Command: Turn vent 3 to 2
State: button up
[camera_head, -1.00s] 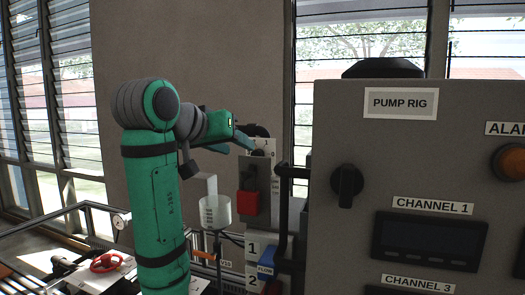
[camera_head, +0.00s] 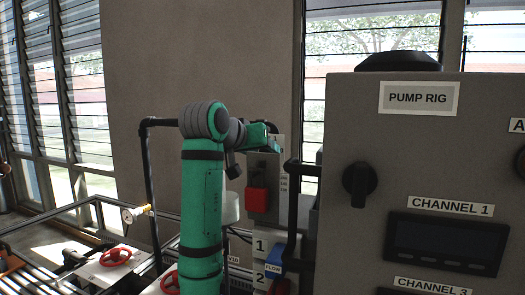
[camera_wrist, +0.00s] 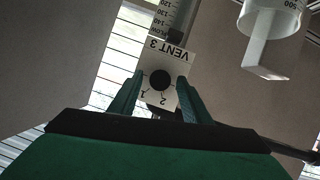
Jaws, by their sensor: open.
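Vent 3 shows in the wrist view as a white plate (camera_wrist: 177,51) lettered "VENT 3" upside down, with a round black knob (camera_wrist: 160,80). Marks 1 and 2 are printed on the plate's side nearer my gripper. Which mark the knob points to is not clear. My gripper (camera_wrist: 157,94) is open, with one green finger on each side of the knob. I cannot tell whether the fingers touch it. In the head view my gripper (camera_head: 272,143) is at the top of the narrow panel and hides most of the knob.
A red block (camera_head: 257,200) sits on the panel below. A black pipe (camera_head: 292,215) and the PUMP RIG cabinet (camera_head: 342,120) stand close to the right. A white cup (camera_wrist: 272,20) is near the gripper in the wrist view. Red valve wheels (camera_head: 115,257) are at lower left.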

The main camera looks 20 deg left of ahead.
jog(key=c, duration=1)
jog(key=shift+d+m+y, duration=0.1)
jog(key=shift+m+y, duration=0.3)
jog(key=shift+m, duration=0.2)
jog(key=shift+c, duration=0.2)
jog(key=o, duration=1)
jog(key=shift+o, duration=0.2)
jog(key=v, duration=1)
jog(key=shift+s, duration=0.35)
